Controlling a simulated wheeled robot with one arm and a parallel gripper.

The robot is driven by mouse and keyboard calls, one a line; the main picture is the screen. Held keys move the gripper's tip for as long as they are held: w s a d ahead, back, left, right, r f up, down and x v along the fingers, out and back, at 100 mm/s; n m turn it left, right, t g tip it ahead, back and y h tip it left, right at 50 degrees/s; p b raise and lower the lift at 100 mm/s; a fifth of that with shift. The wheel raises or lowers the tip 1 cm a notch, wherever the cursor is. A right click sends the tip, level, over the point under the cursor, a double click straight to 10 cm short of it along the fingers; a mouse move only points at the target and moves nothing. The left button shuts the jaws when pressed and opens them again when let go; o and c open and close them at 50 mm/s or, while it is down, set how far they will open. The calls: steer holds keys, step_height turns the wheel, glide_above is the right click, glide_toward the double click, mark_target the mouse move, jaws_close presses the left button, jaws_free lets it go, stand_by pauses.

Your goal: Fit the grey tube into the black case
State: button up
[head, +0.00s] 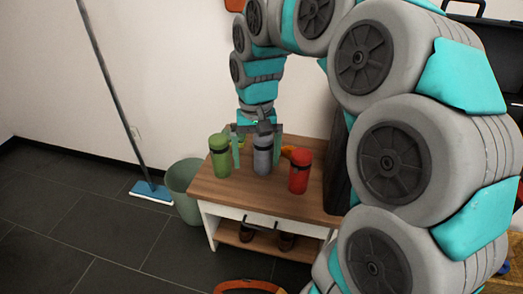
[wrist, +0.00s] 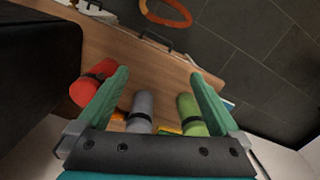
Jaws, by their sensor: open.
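The grey tube (head: 263,160) stands upright on the wooden table, with a dark band near its top. My gripper (head: 257,158) is open above it, with one teal finger on each side of its upper part in the head view. In the wrist view the grey tube (wrist: 142,108) shows between the open fingers (wrist: 158,75), closer to the left one. I see no finger clearly touching it. A large black box-like thing (wrist: 35,60) fills the left of the wrist view, perhaps the black case. In the head view its dark side (head: 336,165) is mostly hidden behind my arm.
A green tube (head: 220,158) stands left of the grey one and a red tube (head: 299,172) right of it on the table (head: 240,191). Yellow and orange things lie behind them. A bin (head: 184,185) and a mop (head: 150,191) stand left of the table.

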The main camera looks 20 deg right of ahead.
steer(key=m, duration=0.2)
glide_above(263, 144)
steer(key=s+a, duration=0.3)
steer(key=w+d, duration=0.1)
steer(key=w, duration=0.1)
steer(key=w+d+f+m, duration=0.1)
steer(key=w, duration=0.1)
steer(key=w+d+f+m+p, duration=0.1)
steer(key=w, duration=0.1)
steer(key=shift+d+t, duration=0.3)
steer(key=shift+d, duration=0.05)
steer(key=shift+s+d+f+p, duration=0.1)
steer(key=shift+f+p, duration=0.15)
steer(key=shift+f, duration=1.7)
steer(key=shift+s+d+f+p, duration=0.1)
steer(key=shift+f+p, duration=0.15)
steer(key=shift+f, duration=1.7)
steer(key=shift+c, duration=0.2)
jaws_close()
